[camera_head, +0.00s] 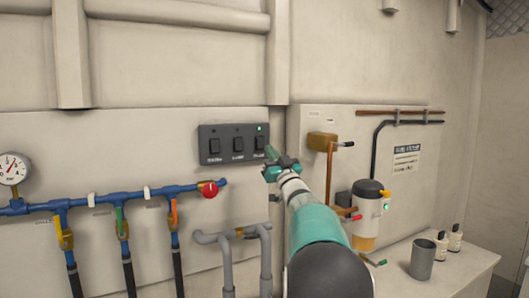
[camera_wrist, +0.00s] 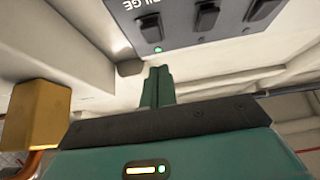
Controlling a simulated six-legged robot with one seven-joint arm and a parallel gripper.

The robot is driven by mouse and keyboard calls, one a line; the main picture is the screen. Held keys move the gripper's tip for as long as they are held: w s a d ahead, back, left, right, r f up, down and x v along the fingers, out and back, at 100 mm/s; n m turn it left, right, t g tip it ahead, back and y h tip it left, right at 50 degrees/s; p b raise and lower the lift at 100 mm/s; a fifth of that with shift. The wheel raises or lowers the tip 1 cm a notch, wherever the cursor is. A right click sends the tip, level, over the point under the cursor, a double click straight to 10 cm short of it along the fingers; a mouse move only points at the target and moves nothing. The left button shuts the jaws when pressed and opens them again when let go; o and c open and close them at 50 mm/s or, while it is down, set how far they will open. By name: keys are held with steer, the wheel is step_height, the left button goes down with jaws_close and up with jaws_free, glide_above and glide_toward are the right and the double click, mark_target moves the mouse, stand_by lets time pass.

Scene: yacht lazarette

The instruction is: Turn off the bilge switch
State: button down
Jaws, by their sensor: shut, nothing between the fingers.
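The dark switch panel (camera_head: 226,133) is on the wall and carries three black rocker switches in a row. The bilge switch (camera_head: 259,143) is the rightmost one, and a green light (camera_head: 261,128) glows above it. In the wrist view the panel appears turned over, with the bilge switch (camera_wrist: 151,28) at the left beside its BILGE label and the lit green light (camera_wrist: 158,49) below it. My gripper (camera_head: 270,153) is shut and empty, just right of and below the bilge switch. Its fingers (camera_wrist: 158,72) point toward the panel; whether they touch it I cannot tell.
Blue pipes with a red knob (camera_head: 209,190) run left below the panel. Grey pipes (camera_head: 235,236) stand below. To the right are a brass box (camera_head: 322,141) with copper pipe and a fuel filter (camera_head: 367,212). A grey cup (camera_head: 422,259) and bottles stand on a ledge.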

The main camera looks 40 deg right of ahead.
mark_target(259, 144)
steer(key=w, duration=0.1)
steer(key=w+d, duration=0.1)
steer(key=w, duration=0.2)
steer(key=shift+w+d+f, duration=0.1)
steer(key=shift+w+d, duration=0.15)
steer(key=shift+w, duration=0.05)
steer(key=shift+w, duration=0.1)
steer(key=shift+w+d+f+t, duration=0.15)
steer(key=shift+w+t, duration=0.1)
steer(key=shift+t, duration=0.15)
steer(key=shift+s+f, duration=0.1)
